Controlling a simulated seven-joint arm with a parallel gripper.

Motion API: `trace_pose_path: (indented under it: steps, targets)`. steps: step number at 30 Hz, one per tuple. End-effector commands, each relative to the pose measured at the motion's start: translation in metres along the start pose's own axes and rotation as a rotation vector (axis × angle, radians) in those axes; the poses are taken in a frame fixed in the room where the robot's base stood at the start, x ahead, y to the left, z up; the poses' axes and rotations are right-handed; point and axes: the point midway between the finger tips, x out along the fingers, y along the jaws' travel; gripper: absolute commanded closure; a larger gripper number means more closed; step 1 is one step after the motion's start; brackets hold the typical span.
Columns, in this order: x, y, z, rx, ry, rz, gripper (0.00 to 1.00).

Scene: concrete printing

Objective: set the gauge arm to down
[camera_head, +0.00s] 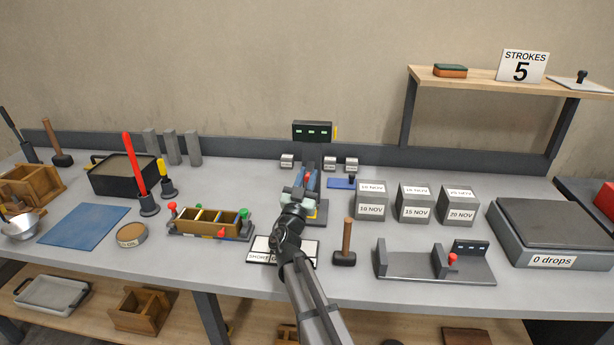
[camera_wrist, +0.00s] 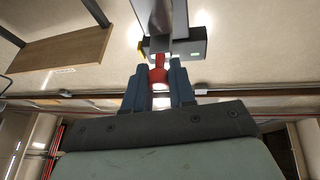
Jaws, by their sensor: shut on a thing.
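A dark upright device (camera_head: 312,131) with a lit display head and a yellow marker on its right side stands at the middle back of the bench. My gripper (camera_head: 308,184) is in front of its column. In the wrist view, my gripper's two blue fingers (camera_wrist: 159,88) are shut on a red knob (camera_wrist: 158,74) on a short red stem. The knob shows small and partly hidden in the head view. The device's head (camera_wrist: 185,48) shows beyond the fingers. No label names the gauge arm, and its pointing direction is hard to tell behind my gripper.
Labelled grey cubes (camera_head: 415,205) stand right of my gripper. A mallet (camera_head: 345,246) and a grey fixture with a red knob (camera_head: 453,258) stand in front. A three-part mould (camera_head: 208,222) is at left. A white card (camera_head: 262,256) lies under my arm.

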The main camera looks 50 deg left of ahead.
Motion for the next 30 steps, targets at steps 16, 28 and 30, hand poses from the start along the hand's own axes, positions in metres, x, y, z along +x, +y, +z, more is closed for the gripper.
trace_pose_path:
  steps: [16, 28, 30]
  targets:
    - [-0.0088, 0.005, 0.0127, 0.004, -0.034, -0.003, 0.65]
    - [-0.0049, 0.0007, 0.014, 0.008, -0.033, -0.004, 0.54]
    - [-0.0044, 0.0003, 0.0141, 0.008, -0.033, -0.004, 0.54]
